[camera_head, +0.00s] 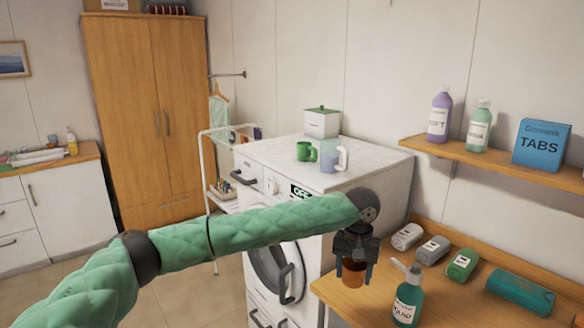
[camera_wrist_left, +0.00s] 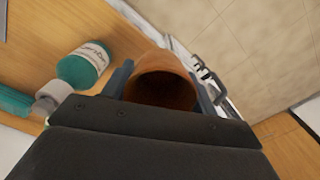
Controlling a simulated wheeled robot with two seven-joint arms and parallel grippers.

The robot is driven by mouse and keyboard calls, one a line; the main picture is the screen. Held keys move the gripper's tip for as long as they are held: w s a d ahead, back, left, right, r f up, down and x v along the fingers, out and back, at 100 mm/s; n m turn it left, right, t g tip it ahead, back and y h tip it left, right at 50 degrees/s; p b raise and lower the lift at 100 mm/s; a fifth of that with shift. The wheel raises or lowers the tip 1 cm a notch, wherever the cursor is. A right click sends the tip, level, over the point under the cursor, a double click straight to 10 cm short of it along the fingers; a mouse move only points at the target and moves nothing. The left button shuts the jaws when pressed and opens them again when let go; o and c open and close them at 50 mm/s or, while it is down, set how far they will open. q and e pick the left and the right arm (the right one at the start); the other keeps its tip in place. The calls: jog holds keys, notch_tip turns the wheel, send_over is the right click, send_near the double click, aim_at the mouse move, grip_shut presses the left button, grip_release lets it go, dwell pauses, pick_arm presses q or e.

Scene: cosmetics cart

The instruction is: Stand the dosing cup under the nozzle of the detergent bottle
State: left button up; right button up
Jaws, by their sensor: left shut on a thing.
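The dosing cup, an orange-brown cup (camera_head: 354,275), is between the fingers of my left gripper (camera_head: 355,266), which is shut on it. In the left wrist view I look into the cup's open mouth (camera_wrist_left: 166,85), and it looks empty; a finger shows on each side. The cup looks roughly upright over the wooden table; I cannot tell whether its base touches the top. The teal pump bottle (camera_head: 407,302) stands to the right and nearer the camera. Its white nozzle (camera_head: 406,268) points up and left, apart from the cup. My right gripper is not in view.
Behind the cup, grey and green labelled containers (camera_head: 463,264) and a teal cylinder (camera_head: 520,292) lie on the wooden table (camera_head: 360,302). A white washer (camera_head: 375,165) with cups on top stands at the left. A shelf (camera_head: 500,160) holds bottles and a blue box.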

pick_arm(q)
jog(key=s+a+f+n, duration=0.2)
jog(key=a+f, duration=0.1)
jog(key=a, duration=1.5)
jog(key=s+a+f+n, duration=0.2)
jog(key=a+f+n, duration=0.1)
jog(key=a, duration=1.6)
jog(key=s+f, duration=0.7)
jog(key=f, duration=0.2)
jog(key=shift+d+f, duration=0.2)
jog(key=shift+d, duration=0.15)
